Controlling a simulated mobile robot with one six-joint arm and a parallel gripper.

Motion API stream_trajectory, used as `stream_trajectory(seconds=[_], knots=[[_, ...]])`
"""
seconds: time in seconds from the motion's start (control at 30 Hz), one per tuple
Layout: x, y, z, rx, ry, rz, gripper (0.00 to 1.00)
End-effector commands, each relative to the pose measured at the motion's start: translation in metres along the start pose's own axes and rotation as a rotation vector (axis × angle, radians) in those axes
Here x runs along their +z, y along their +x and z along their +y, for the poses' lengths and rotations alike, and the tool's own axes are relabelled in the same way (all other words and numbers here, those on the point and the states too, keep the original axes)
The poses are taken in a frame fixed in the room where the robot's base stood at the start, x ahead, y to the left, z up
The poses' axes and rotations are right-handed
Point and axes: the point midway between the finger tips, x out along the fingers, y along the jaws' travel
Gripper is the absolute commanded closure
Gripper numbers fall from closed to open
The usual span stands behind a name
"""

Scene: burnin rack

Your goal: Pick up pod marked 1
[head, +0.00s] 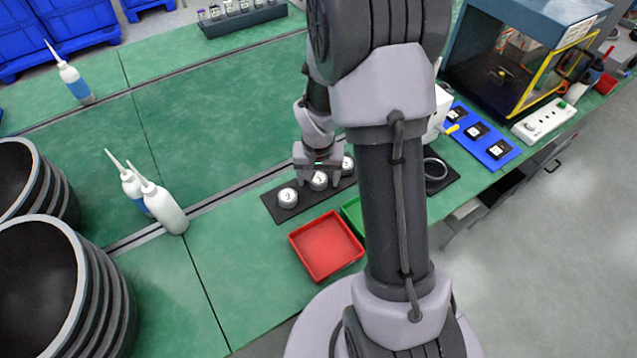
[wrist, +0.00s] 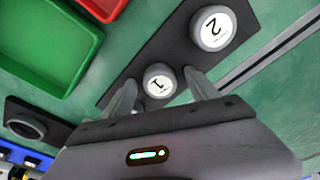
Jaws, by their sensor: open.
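The pod marked 1 is a white-topped round pod with a grey side. It stands on a dark pad in the wrist view (wrist: 160,78) and is the middle pod of the row in the head view (head: 318,181). My gripper (head: 318,176) is open above it, and in the wrist view its two fingers (wrist: 159,82) sit to either side of the pod. I cannot tell whether they touch it. The pod marked 2 (wrist: 212,27) stands beside it, on the left in the head view (head: 287,197). A third pod (head: 347,166) is on the right, partly behind a finger.
A red tray (head: 326,246) and a green tray (wrist: 45,45) lie in front of the pad. White bottles (head: 165,208) and large ribbed bins (head: 100,300) stand left. A blue board (head: 482,136) with black modules lies right.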

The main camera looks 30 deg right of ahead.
Motion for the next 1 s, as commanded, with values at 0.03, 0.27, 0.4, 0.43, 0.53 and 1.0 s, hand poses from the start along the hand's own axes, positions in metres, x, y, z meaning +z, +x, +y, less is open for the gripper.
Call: stream_trajectory(seconds=[0.03,0.27,0.4,0.43,0.53,1.0], knots=[[0.000,-0.001,0.000,0.000,0.000,0.000,0.31],[0.000,-0.001,0.000,0.000,-0.001,0.000,0.77],[0.000,-0.001,0.000,0.000,-0.001,0.000,0.97],[0.000,-0.001,0.000,0.000,-0.001,0.000,0.97],[0.000,-0.001,0.000,0.000,-0.001,0.000,0.97],[0.005,-0.042,0.020,0.002,0.003,-0.002,0.97]])
